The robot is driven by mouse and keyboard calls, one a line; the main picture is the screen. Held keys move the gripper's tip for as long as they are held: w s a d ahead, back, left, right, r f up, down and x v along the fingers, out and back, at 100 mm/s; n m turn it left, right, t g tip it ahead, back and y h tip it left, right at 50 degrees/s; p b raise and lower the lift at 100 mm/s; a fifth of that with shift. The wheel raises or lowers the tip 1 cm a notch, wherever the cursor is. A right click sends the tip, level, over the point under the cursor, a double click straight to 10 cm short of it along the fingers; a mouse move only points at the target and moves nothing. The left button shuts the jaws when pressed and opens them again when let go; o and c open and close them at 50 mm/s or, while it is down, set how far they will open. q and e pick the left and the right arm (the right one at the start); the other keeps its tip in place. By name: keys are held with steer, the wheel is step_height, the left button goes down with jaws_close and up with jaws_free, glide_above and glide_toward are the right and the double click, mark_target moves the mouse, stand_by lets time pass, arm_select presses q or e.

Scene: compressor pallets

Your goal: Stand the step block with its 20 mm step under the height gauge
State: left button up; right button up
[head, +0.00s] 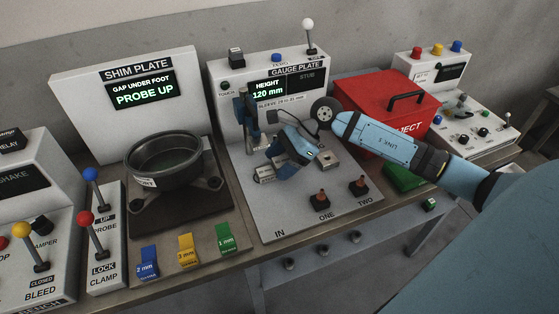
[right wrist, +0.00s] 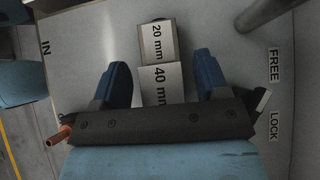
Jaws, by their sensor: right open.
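The step block (head: 264,174) is a grey metal block lying on the gauge plate (head: 290,215), partly hidden by my gripper in the head view. In the right wrist view the step block (right wrist: 157,42) shows its 20 mm and 40 mm labels, with 40 mm nearer my palm. My right gripper (head: 276,160) is open; in the wrist view its blue fingers (right wrist: 163,78) stand on either side of the block with gaps. The height gauge (head: 248,125) stands behind the block; its display (head: 267,88) reads 120 mm. My left gripper is out of view.
A red box (head: 385,105) stands right of the plate. The shim plate station with a dark bowl (head: 165,160) is at left. The plate's front left is clear.

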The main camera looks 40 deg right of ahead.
steer(key=v, duration=1.2)
steer(key=shift+r, duration=0.15)
